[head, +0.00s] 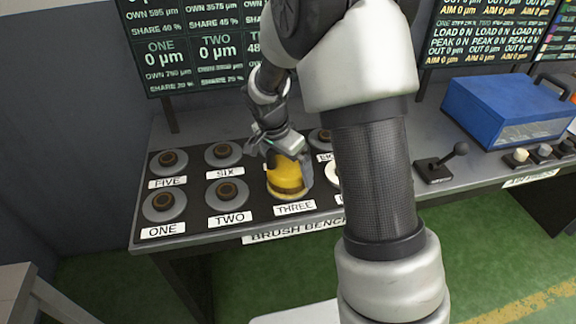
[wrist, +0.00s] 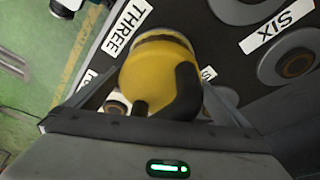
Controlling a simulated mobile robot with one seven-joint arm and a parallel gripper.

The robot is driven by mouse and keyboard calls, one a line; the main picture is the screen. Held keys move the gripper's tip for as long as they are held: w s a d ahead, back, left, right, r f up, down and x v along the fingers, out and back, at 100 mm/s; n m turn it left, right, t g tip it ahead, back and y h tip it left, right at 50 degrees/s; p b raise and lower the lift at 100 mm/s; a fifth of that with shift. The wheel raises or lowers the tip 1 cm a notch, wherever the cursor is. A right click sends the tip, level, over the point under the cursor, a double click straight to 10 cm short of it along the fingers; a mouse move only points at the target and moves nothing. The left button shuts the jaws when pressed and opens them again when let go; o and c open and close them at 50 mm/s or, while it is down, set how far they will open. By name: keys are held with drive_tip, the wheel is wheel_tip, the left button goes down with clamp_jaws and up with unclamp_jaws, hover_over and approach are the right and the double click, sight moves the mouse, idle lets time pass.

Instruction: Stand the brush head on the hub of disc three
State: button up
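The brush head (head: 285,180) is a yellow, roughly cylindrical piece with a dark brownish band near its lower end. In the head view it is roughly upright right behind the label THREE (head: 294,208). It covers the place of disc three, so the disc and its hub are hidden and I cannot tell whether it touches the hub. My gripper (head: 288,160) is over it from above, with a finger on either side. In the wrist view the brush head (wrist: 160,75) sits between both fingertips, which appear to press its sides, with a black curved part on it.
Discs with brown hubs stand around on the dark bench plate, including ONE (head: 165,206), TWO (head: 229,195), FIVE (head: 168,163) and SIX (head: 223,155). A black lever (head: 440,165) and a blue box (head: 505,110) are to the right. Screens stand along the back.

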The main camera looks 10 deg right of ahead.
sight(280, 170)
drive_tip(key=p+v, duration=0.1)
drive_tip(key=v, duration=1.1)
drive_tip(key=s+d+r+n+t+y, duration=0.1)
drive_tip(key=s+r+n, duration=0.4)
drive_tip(key=s, duration=0.6)
drive_tip(key=s+d+r+n+t+y, duration=0.1)
drive_tip(key=s+r+n, duration=0.5)
drive_tip(key=s, duration=0.6)
drive_tip(key=shift+d+t+y, duration=0.3)
drive_tip(key=shift+d+t, duration=0.05)
drive_tip(key=shift+t, duration=0.55)
drive_tip(key=shift+s+r, duration=0.1)
